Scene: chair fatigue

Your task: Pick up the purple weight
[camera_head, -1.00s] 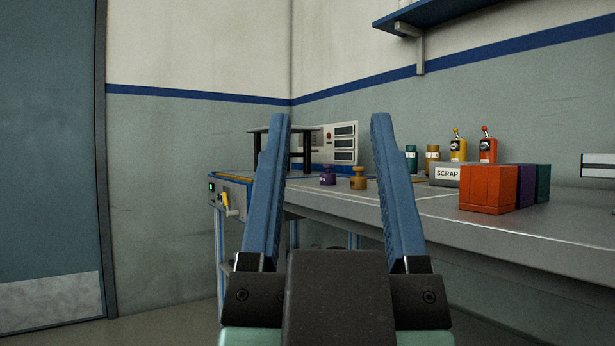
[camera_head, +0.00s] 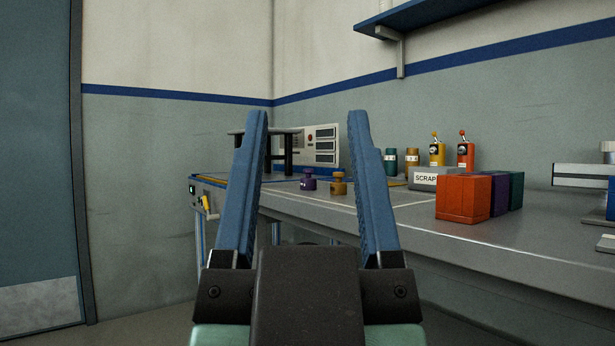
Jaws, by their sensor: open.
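The purple weight (camera_head: 308,181) is a small dark purple piece with a knob on top. It stands upright on the grey workbench (camera_head: 440,225), toward its far end. An orange-yellow weight (camera_head: 340,184) of like shape stands just right of it. My gripper (camera_head: 306,116) has two blue fingers, spread wide and empty, in the foreground. In the picture the purple weight shows between the fingers, but it lies well beyond them and untouched.
A dark small table-like stand (camera_head: 266,135) and a control panel (camera_head: 321,146) are behind the weights. A blue shelf (camera_head: 440,14) hangs above.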

